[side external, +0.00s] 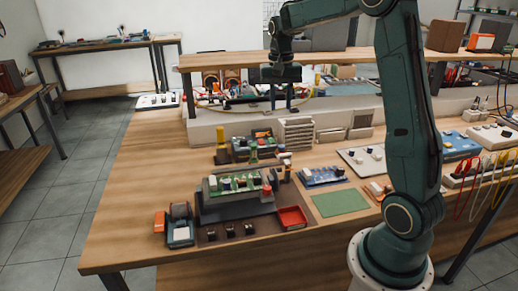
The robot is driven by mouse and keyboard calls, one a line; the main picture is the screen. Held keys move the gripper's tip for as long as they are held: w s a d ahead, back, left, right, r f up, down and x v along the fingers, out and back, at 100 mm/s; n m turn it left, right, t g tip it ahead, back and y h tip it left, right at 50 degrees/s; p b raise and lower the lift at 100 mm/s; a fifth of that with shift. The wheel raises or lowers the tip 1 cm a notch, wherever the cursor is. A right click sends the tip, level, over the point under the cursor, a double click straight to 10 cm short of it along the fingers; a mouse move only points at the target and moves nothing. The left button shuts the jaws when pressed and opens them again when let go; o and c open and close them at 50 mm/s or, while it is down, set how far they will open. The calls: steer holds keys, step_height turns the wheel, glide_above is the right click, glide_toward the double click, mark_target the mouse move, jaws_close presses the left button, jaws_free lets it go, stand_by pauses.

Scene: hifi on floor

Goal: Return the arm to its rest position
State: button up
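My dark green arm stands on a pale round base at the right front and reaches up and over to the left. My gripper (281,102) points down in front of the wooden shelf, above the back of the workbench. Its two dark fingers are apart, and I see nothing held between them. The small items behind the fingers are partly hidden.
On the wooden bench (133,190) are a green circuit board (238,183) on a grey stand, a red tray (292,217), a green mat (340,203) and a white drawer unit (296,134). A raised shelf (215,61) runs behind. The bench's left side is clear.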

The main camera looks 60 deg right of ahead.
steer(key=s+a+r+n+t, duration=0.1)
steer(key=s+a+r+n, duration=0.3)
steer(key=a, duration=0.4)
steer(key=s+a+n+t, duration=0.4)
steer(key=s+a+n, duration=0.3)
steer(key=s+a, duration=0.7)
steer(key=s, duration=0.2)
steer(key=shift+s+a+f+t, duration=0.25)
steer(key=shift+s+a+t, duration=0.1)
steer(key=shift+s+t, duration=0.05)
